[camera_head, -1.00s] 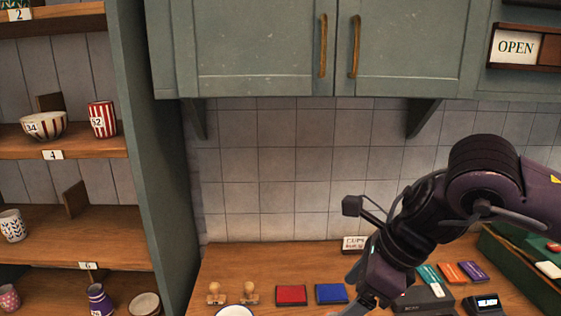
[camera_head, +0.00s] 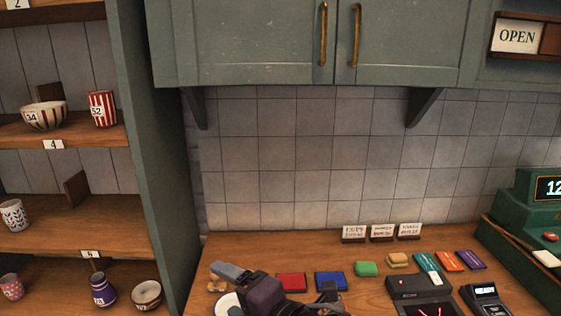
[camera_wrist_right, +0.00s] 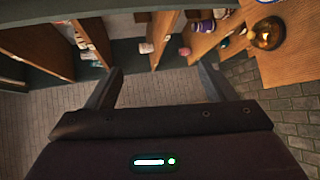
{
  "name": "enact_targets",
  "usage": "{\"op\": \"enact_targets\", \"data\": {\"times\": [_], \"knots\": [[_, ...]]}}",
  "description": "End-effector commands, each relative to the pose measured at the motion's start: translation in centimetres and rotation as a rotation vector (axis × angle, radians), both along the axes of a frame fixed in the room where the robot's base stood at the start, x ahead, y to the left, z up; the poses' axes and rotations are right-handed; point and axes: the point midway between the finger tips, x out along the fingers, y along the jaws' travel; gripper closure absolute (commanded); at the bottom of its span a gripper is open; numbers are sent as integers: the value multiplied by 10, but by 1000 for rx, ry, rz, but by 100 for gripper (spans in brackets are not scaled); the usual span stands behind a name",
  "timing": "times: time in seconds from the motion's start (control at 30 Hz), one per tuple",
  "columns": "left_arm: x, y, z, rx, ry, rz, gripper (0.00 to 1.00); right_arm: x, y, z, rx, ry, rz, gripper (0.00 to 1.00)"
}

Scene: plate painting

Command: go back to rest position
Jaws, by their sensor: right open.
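My right gripper (camera_wrist_right: 160,88) is open in the right wrist view, with its two dark fingers spread and nothing between them. Beyond the fingers lie the tiled wall and floor and tilted wooden shelves. In the head view, a dark part of my right arm (camera_head: 265,292) shows low in the picture, in front of the counter. It partly covers a white plate (camera_head: 228,304) at the bottom edge. My left gripper is not in view.
The wooden counter (camera_head: 430,244) holds a red pad (camera_head: 291,281), a blue pad (camera_head: 331,281), a green block (camera_head: 366,268), a card terminal (camera_head: 485,299) and a green cash register (camera_head: 535,225). Shelves with cups and bowls (camera_head: 45,115) stand at left. Cabinets (camera_head: 250,45) hang above.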

Motion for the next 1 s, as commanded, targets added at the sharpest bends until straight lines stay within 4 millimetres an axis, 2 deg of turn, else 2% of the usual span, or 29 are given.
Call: {"op": "enact_targets", "data": {"times": [0.17,0.27,0.4,0.5,0.7,0.87,1.0], "knots": [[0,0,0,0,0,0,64,14,-62,-41,277,404,-391,24],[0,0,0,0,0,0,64,11,-107,-79,412,634,-637,24],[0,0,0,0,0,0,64,-14,-167,-137,559,918,-979,24],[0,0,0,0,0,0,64,-39,-199,-169,627,1062,-1179,24],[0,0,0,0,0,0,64,-90,-244,-213,708,1257,-1494,24],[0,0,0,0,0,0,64,-133,-270,-237,750,1369,-1718,24],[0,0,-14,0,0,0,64,-122,-269,-291,737,1377,-1728,24]]}}
